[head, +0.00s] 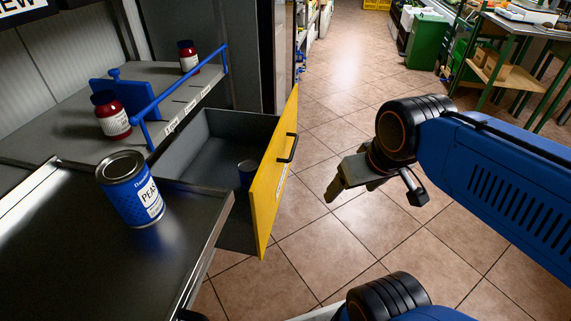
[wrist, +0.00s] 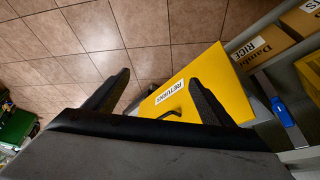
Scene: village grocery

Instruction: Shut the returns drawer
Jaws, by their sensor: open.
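The returns drawer (head: 272,185) has a yellow front with a dark handle (head: 288,147) and stands pulled out from under the shelf unit. Its grey inside is visible, with a small blue can (head: 246,171) in it. My gripper (head: 335,192) is to the right of the yellow front, apart from it in the head view, with open floor between. In the wrist view the yellow front (wrist: 200,82) with its RETURNS label lies beyond my open fingers (wrist: 155,90), partly covered by the right finger.
A blue PEAS can (head: 132,190) stands on the dark counter (head: 60,240) at the left. Red jars (head: 112,118) stand on the shelf behind a blue rail (head: 185,95). A green bin (head: 427,42) and green-framed table are far right. Tiled floor (head: 340,70) is clear ahead.

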